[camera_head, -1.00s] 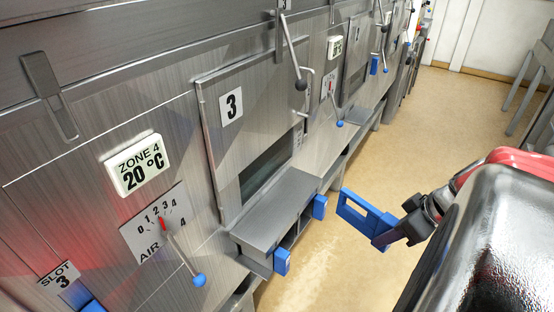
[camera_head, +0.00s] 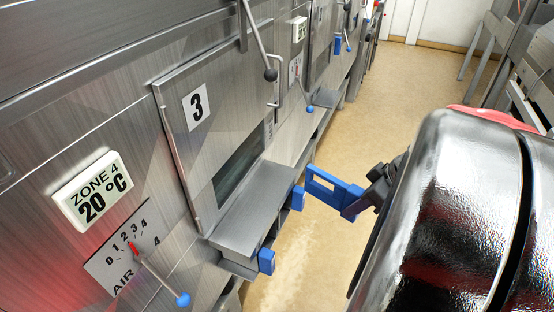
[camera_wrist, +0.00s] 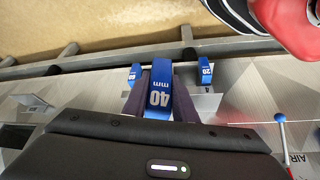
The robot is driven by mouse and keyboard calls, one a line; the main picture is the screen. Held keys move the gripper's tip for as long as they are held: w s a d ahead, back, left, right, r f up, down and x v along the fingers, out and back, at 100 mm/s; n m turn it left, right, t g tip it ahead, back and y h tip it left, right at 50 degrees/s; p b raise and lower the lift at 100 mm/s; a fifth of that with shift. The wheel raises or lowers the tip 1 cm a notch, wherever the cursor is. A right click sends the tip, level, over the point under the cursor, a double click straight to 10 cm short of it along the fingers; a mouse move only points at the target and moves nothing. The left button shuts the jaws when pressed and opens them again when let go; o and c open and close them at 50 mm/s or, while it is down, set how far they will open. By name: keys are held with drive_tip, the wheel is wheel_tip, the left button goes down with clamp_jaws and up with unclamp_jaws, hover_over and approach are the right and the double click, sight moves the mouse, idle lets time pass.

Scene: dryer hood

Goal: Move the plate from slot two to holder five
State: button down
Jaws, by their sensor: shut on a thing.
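My gripper (camera_head: 358,203) is shut on a blue plate (camera_head: 322,186), an open rectangular frame held in the air over the aisle. In the head view the plate is just right of the shelf under door 3. In the wrist view the plate (camera_wrist: 159,98) reads "40 mm" and sits between my gripper's dark fingers (camera_wrist: 160,90). Two other blue plates show at the shelf front, a nearer one (camera_head: 266,261) and a farther one (camera_head: 298,198). In the wrist view one of the others (camera_wrist: 205,70) reads 20. I cannot make out slot two or holder five.
A steel machine wall runs along the left, with door 3 (camera_head: 197,106) and a jutting shelf (camera_head: 240,225). A blue-knobbed lever (camera_head: 182,299) sticks out near the Zone 4 display (camera_head: 92,189). The tan floor (camera_head: 395,95) is clear; metal frames stand at the far right.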

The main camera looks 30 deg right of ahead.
wheel_tip(320, 180, down, 22)
drive_tip(key=d+n+y, duration=0.1)
drive_tip(key=n, duration=0.2)
drive_tip(key=shift+w+d+n+g, duration=0.15)
drive_tip(key=shift+d+n+g, duration=0.15)
drive_tip(key=shift+d, duration=0.1)
